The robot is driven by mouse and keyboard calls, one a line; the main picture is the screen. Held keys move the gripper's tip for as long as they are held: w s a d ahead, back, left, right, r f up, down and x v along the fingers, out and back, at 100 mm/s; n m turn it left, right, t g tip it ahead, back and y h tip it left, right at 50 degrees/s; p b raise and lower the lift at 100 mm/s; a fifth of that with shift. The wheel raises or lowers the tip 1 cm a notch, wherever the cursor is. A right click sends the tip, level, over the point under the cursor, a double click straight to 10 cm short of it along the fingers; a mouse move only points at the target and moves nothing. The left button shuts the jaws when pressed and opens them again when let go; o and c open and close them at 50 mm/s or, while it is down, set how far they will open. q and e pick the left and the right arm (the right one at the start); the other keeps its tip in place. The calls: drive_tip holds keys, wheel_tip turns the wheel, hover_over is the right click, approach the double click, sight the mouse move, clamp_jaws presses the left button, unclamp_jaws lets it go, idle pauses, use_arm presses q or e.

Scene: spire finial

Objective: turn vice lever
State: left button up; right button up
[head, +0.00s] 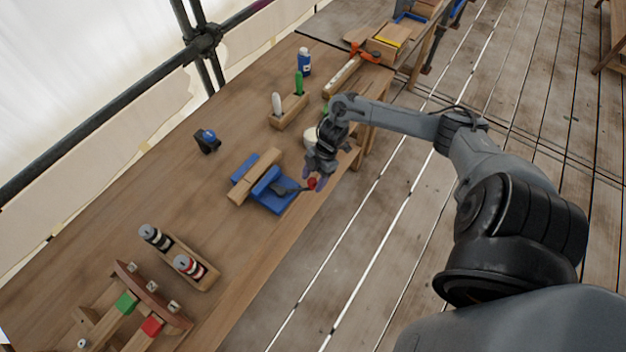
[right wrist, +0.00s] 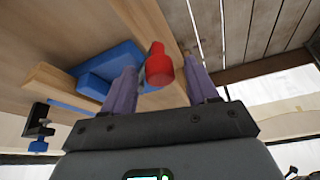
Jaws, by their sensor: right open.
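The blue vice (head: 268,197) sits near the front edge of the wooden workbench, with a pale wooden bar (head: 250,182) between its blue jaws. Its dark lever (head: 289,190) points right and ends in a red knob (head: 312,183). My right gripper (head: 319,174) is at the knob. In the right wrist view, its purple fingers (right wrist: 160,75) are open, with the red knob (right wrist: 159,67) between them. The knob looks closer to the left finger; contact cannot be told. The blue vice (right wrist: 110,68) shows behind the left finger. My left gripper is out of view.
A wooden holder (head: 283,120) with a white and a green handle stands behind the gripper, and a blue bottle (head: 305,62) beyond it. A small black-and-blue clamp (head: 207,141) is left of the vice. A tray (head: 205,278) with bottles lies nearer. Open floor lies right.

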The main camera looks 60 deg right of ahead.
drive_tip(key=shift+a+f, duration=0.15)
drive_tip(key=shift+f, duration=0.2)
clamp_jaws()
